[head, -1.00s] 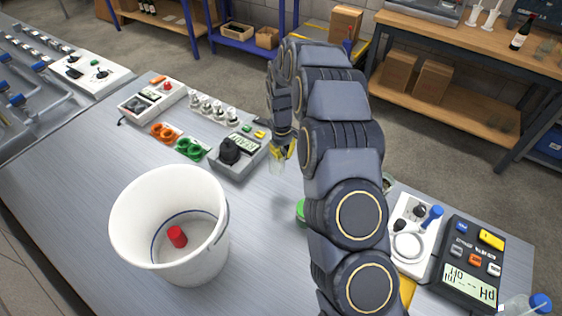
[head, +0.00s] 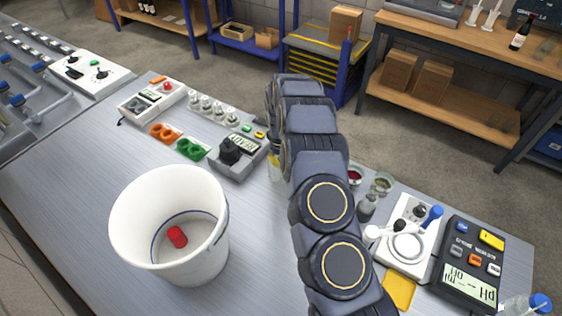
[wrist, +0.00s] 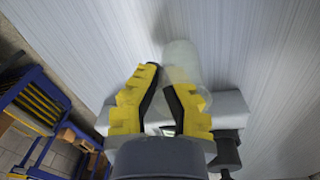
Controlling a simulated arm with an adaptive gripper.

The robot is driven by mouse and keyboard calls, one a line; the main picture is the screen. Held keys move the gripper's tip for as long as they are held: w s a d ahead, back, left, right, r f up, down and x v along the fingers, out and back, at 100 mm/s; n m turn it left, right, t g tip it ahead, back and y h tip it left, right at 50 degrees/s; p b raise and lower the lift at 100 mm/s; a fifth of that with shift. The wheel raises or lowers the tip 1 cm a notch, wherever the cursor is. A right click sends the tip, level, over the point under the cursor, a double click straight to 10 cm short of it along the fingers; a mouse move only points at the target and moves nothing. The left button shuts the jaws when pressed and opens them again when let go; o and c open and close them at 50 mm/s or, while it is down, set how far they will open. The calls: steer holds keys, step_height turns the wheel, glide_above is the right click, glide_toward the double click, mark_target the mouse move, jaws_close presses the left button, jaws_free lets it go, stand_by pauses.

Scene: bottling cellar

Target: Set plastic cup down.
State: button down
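The plastic cup (wrist: 181,58) is clear and hard to make out against the grey bench. In the wrist view it is at the tips of my gripper (wrist: 162,85). The yellow fingers are nearly closed at the tips; the right fingertip shows blurred through the clear cup wall, and the left one is at the cup's left side. I take the cup to be pinched there. In the head view my arm hides most of the gripper; a bit of yellow finger (head: 274,160) shows, with the cup (head: 275,174) just below it, low over the bench. Whether its base touches is unclear.
A white bucket (head: 126,222) with a red object (head: 177,237) inside stands at the front left. A grey device with a black knob (head: 230,151) is close left of the gripper. Glassware, a stirrer (head: 407,246) and a pH meter (head: 470,268) are to the right.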

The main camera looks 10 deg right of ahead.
steer(key=c, duration=1.2)
jaws_free()
steer(key=shift+f, duration=0.1)
steer(key=shift+o, duration=0.2)
step_height(320, 180, up, 13)
steer(key=s+a+r+m, duration=0.2)
steer(key=s+a+r, duration=0.1)
steer(key=s+r, duration=1.1)
steer(key=s+d+m+g, duration=0.1)
steer(key=s+m+g, duration=0.1)
steer(key=s, duration=2.4)
steer(key=shift+d+r+m, duration=0.25)
steer(key=shift+r+m, duration=0.05)
steer(key=shift+m, duration=0.3)
